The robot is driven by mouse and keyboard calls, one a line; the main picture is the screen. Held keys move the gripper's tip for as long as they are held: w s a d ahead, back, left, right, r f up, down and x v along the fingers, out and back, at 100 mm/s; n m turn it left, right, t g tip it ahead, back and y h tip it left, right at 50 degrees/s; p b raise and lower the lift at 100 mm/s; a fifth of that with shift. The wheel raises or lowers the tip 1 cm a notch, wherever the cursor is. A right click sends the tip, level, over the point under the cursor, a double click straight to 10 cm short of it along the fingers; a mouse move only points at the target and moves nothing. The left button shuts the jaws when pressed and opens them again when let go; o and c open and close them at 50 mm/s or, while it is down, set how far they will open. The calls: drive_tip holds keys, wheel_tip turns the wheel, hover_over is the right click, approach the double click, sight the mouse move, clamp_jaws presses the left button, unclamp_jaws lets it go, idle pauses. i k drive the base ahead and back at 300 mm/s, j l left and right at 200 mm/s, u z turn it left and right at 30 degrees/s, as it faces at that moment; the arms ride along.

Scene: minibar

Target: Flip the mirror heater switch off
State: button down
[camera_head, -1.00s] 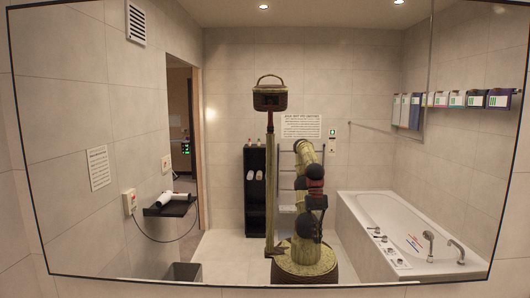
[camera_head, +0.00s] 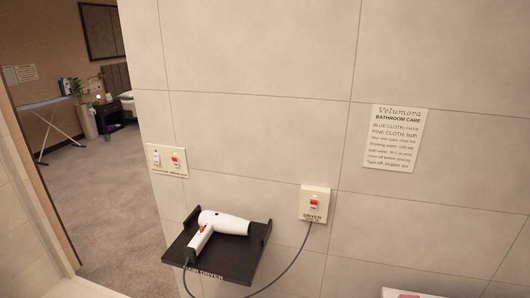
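A pale switch plate (camera_head: 167,160) is on the tiled wall beside the doorway edge. A separate plate (camera_head: 314,214) to the right has a red switch and is marked DRYER. My gripper is not in view.
A white hair dryer (camera_head: 224,224) lies on a dark wall shelf (camera_head: 246,268) below the plates. Its grey cord (camera_head: 284,272) loops to the dryer plate. A care notice (camera_head: 396,138) hangs at right. The doorway at left opens onto carpet (camera_head: 112,205).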

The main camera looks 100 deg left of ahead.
sight(174, 160)
drive_tip(key=u, duration=4.05)
drive_tip(key=i+l+u, duration=0.3)
drive_tip(key=i, duration=0.2)
drive_tip(key=i+l+u, duration=0.3)
drive_tip(key=i, duration=0.2)
drive_tip(key=j, duration=0.1)
